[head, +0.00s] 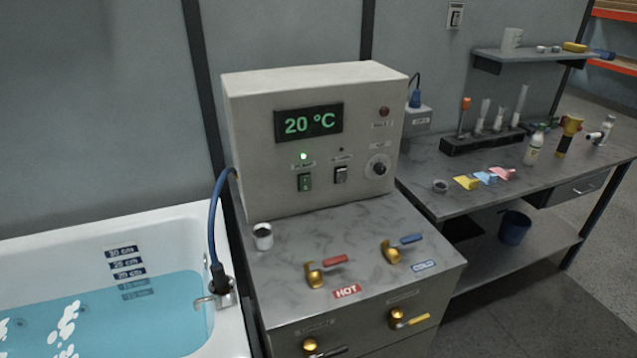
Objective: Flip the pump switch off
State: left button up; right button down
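A beige control box (250,150) stands on a grey metal cabinet and shows "20 °C" on its green display (309,122). Two rocker switches sit side by side below the display. The left switch (304,182) is green, with a lit green lamp (304,156) above it. The right switch (340,174) is dark, with an unlit lamp (341,150) above it. The small labels are too blurred to tell which is the pump switch. Neither of my grippers is in view.
A bathtub (190,227) with blue water stands at left; a blue hose (212,225) runs from its rim to the box. The cabinet top (370,225) carries red and blue valve levers and a small cup (262,236). A workbench (430,175) with bottles and tools is at right.

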aim_at(305, 180)
jog(key=k+l+u, duration=0.1)
jog(key=k+u, duration=0.1)
jog(key=u, duration=0.35)
jog(key=k+u, duration=0.15)
jog(key=u, duration=0.35)
jog(key=k+l, duration=0.05)
